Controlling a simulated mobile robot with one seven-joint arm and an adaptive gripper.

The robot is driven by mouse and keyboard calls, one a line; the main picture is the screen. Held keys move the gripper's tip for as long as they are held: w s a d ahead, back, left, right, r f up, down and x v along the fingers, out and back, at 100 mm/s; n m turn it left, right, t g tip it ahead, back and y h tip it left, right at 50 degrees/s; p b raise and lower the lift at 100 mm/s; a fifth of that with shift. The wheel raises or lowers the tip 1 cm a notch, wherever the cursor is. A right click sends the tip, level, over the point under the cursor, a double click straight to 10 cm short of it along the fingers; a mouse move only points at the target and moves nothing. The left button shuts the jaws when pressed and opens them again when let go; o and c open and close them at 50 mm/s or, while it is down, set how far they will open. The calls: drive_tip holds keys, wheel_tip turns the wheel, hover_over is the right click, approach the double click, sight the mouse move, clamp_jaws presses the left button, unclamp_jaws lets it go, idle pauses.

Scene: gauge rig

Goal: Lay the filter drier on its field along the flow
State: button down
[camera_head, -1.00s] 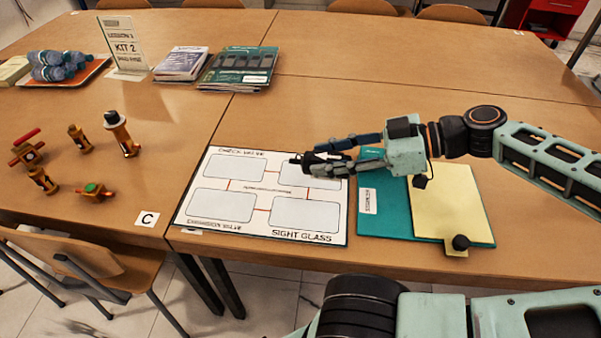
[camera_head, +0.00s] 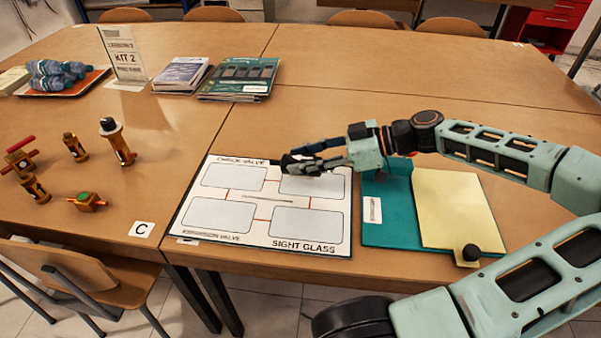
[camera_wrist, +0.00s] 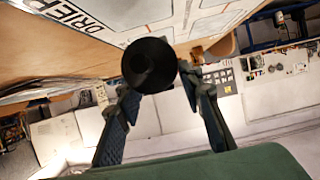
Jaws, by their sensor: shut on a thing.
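My gripper (camera_head: 292,163) is over the upper right field (camera_head: 318,186) of the white board (camera_head: 262,246), pointing left. In the wrist view my gripper (camera_wrist: 158,86) has both fingers around a black round-ended piece (camera_wrist: 149,64), seen end-on; I take it for the filter drier. Its length and lean are hard to tell. The word DRIER (camera_wrist: 85,20) shows on the board in the wrist view. In the head view the gripper covers part of the upper right field. Whether the piece touches the board cannot be told.
Several brass fittings (camera_head: 76,147) stand and lie on the left table. A teal folder (camera_head: 385,235) with a yellow pad (camera_head: 455,205) lies right of the board. The board's other fields are empty.

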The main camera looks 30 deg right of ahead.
drive_tip(key=shift+w+f, duration=0.4)
drive_tip(key=shift+f, duration=0.1)
wheel_tip(320, 180, down, 3)
drive_tip(key=shift+w+f+b, duration=0.1)
drive_tip(key=shift+f+b, duration=0.05)
drive_tip(key=shift+b, duration=0.6)
drive_tip(key=c, duration=1.3)
unclamp_jaws()
drive_tip(key=shift+d, duration=0.1)
drive_tip(key=p+v, duration=0.2)
drive_tip(key=v, duration=1)
